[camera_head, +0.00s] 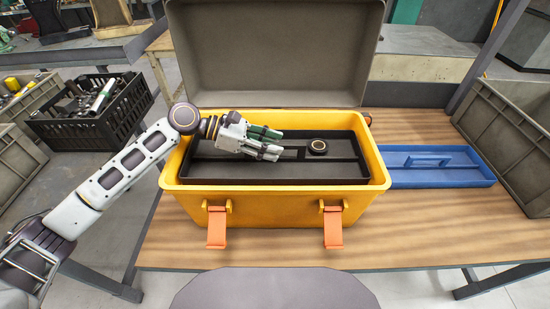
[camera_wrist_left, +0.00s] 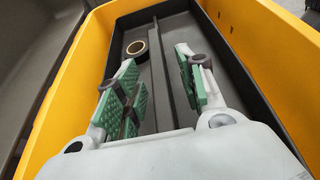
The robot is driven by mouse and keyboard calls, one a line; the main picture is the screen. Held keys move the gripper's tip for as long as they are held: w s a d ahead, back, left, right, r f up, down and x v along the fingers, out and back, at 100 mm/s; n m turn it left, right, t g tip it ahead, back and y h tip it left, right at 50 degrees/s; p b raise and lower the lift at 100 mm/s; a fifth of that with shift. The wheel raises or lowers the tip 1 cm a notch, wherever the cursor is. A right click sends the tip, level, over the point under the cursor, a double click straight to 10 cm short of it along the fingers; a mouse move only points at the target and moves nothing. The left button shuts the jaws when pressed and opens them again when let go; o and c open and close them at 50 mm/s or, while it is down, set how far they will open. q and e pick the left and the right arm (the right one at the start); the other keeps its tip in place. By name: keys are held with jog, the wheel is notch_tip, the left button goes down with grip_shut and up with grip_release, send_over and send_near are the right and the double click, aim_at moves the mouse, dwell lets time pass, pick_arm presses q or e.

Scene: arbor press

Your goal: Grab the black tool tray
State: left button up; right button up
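The black tool tray (camera_head: 215,168) sits inside the yellow toolbox (camera_head: 270,206), below its rim. It has a long divider and a raised middle part, and a roll of tape (camera_head: 318,146) lies in it. My left gripper (camera_head: 272,143) is over the middle of the tray, fingers pointing right. In the left wrist view the gripper (camera_wrist_left: 158,85) is open, with its green-padded fingers apart. The tray (camera_wrist_left: 190,30) and the tape roll (camera_wrist_left: 137,49) show beyond them. I cannot tell whether the fingers straddle the tray's middle divider or touch it. My right gripper is not in view.
The toolbox's grey lid (camera_head: 275,55) stands open at the back. A blue tray (camera_head: 440,172) with a handle lies right of the box on the wooden table (camera_head: 420,232). A grey crate (camera_head: 505,145) stands at the right. A black crate (camera_head: 90,128) is at the left.

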pick_arm(q)
grip_shut()
jog(key=shift+r, duration=0.25)
dwell(0.3)
